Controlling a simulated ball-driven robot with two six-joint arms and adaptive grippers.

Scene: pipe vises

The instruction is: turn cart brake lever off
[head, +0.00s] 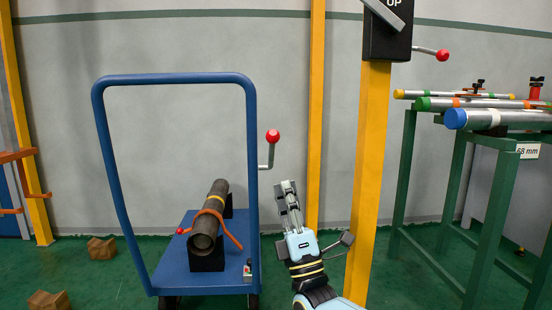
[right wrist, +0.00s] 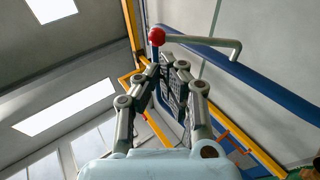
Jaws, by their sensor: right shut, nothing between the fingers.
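The blue cart (head: 175,79) stands left of centre, and its brake lever (head: 272,137), a grey bent rod with a red ball knob, sticks out from the right upright of the handle. In the right wrist view the lever (right wrist: 157,36) shows just beyond the fingertips, with its rod running right to the blue tube. My right gripper (head: 287,186) is shut and empty. It points up, below and slightly right of the knob in the head view, with no contact visible. My left gripper is not in view.
A rusty pipe (head: 205,228) lies strapped on the cart's deck. A yellow post (head: 371,150) with a black box and another red-knobbed lever (head: 441,55) stands right of my arm. A green rack (head: 400,180) holds pipes at right. Wooden blocks (head: 101,248) lie on the floor at left.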

